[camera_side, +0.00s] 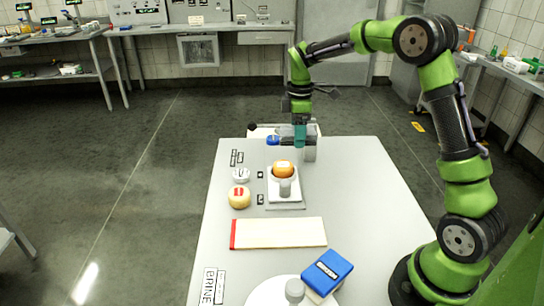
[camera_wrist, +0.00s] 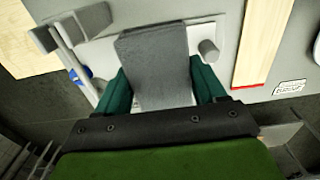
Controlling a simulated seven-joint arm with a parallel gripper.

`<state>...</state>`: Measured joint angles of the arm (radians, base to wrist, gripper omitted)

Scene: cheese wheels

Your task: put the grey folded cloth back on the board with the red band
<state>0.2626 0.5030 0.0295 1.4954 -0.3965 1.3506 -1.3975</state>
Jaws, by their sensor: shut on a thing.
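The grey folded cloth (camera_wrist: 153,62) is between the teal fingers of my gripper (camera_wrist: 161,84) in the wrist view. My gripper is shut on it. In the side view my gripper (camera_side: 300,134) is over the far end of the table, beside a grey upright; I cannot tell the cloth apart there. The pale board with the red band (camera_side: 282,233) lies flat and bare across the middle of the table, nearer the camera than my gripper. Its red band is at its left end. A pale board with a red end (camera_wrist: 262,42) also shows at the right of the wrist view.
An orange wheel (camera_side: 283,169) sits on a white stand (camera_side: 284,196) between my gripper and the board. A pale wheel with a red mark (camera_side: 239,197) stands left of it. A blue box (camera_side: 327,271) is at the near side. The table's right part (camera_side: 375,200) is clear.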

